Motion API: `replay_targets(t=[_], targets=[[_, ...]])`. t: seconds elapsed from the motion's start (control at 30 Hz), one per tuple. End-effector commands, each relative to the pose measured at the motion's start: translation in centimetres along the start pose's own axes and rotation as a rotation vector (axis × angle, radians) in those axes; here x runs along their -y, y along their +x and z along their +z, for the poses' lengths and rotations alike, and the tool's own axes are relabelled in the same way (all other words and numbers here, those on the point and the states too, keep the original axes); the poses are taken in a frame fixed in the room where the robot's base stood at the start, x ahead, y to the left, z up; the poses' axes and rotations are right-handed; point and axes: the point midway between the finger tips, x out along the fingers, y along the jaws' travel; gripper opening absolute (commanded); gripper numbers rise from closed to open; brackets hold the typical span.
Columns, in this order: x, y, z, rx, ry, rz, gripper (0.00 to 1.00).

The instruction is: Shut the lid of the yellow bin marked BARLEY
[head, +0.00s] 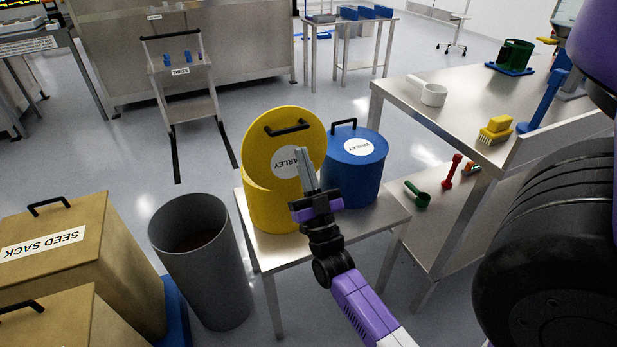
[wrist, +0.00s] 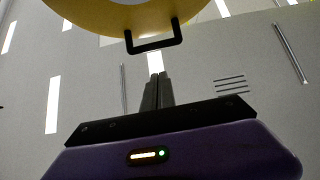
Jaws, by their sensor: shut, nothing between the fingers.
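The yellow BARLEY bin (head: 265,208) stands on a small metal table. Its yellow lid (head: 262,148) is up, steeply tilted, with its labelled face and black handle (head: 287,128) toward the head camera. My gripper (head: 302,152) is shut and empty. In the head view it overlaps the right part of the lid and covers part of the label; I cannot tell whether it touches. In the wrist view, the closed fingertips (wrist: 157,78) point up below the lid's handle (wrist: 155,45), with a visible gap. The yellow lid edge (wrist: 130,12) shows above.
A blue bin (head: 352,180) with a closed lid stands right beside the yellow one on the small table (head: 300,252). A grey barrel (head: 205,275) stands to the left, near the seed sack boxes (head: 75,265). A workbench (head: 455,115) is at right.

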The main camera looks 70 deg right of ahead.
Motion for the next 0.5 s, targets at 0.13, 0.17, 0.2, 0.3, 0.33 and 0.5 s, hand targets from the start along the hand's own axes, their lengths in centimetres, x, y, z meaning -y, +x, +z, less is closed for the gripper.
replay_targets(t=[0.13, 0.17, 0.2, 0.3, 0.33, 0.5], targets=[[0.0, 2.4, 0.7, -0.001, -0.001, 0.001, 0.0], [0.0, 2.7, 1.1, -0.001, 0.0, 0.002, 0.0], [0.0, 3.1, 1.4, -0.001, -0.001, 0.001, 0.0], [0.0, 3.7, 2.2, 0.0, 0.0, 0.001, 0.0], [0.0, 3.9, 2.3, 0.0, 0.0, 0.001, 0.0], [0.0, 4.3, 2.8, 0.001, -0.001, 0.0, 0.0]])
